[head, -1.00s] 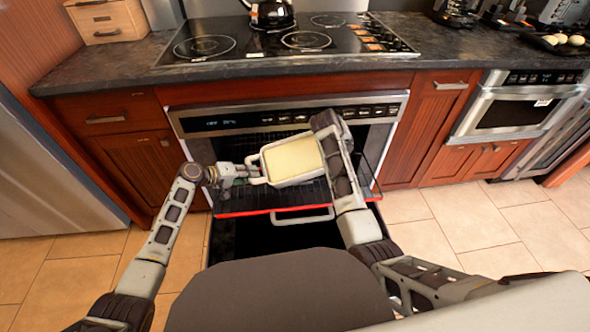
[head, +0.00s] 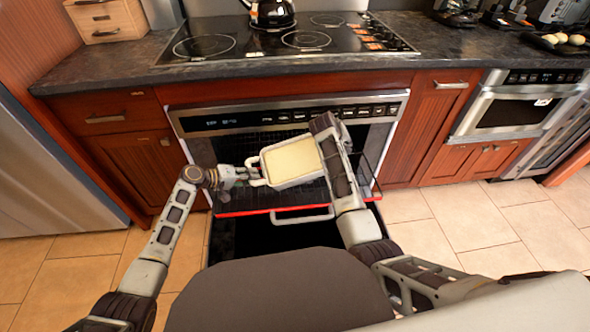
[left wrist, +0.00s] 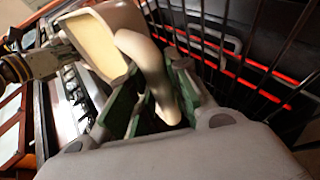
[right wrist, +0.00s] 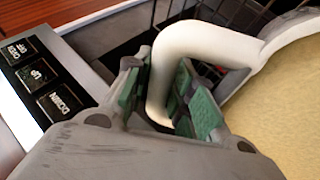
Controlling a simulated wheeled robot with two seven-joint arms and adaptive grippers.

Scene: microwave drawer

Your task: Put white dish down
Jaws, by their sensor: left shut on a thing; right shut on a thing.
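The white dish (head: 292,162), a rectangular pan with a pale yellow filling, is over the rack (head: 240,202) in the opened oven. My left gripper (head: 250,173) is shut on its left loop handle, which shows between the green pads in the left wrist view (left wrist: 160,100). My right gripper (right wrist: 168,98) is shut on the opposite white handle (right wrist: 200,45); in the head view my right forearm hides that end. The dish is slightly tilted in the picture. I cannot tell whether its underside touches the rack.
The oven's control panel (head: 290,115) is just behind the dish. A red strip (head: 270,211) runs along the rack's front edge. An open dark drawer (head: 270,238) with a handle is below. The cooktop (head: 290,40) with a kettle (head: 268,12) is above.

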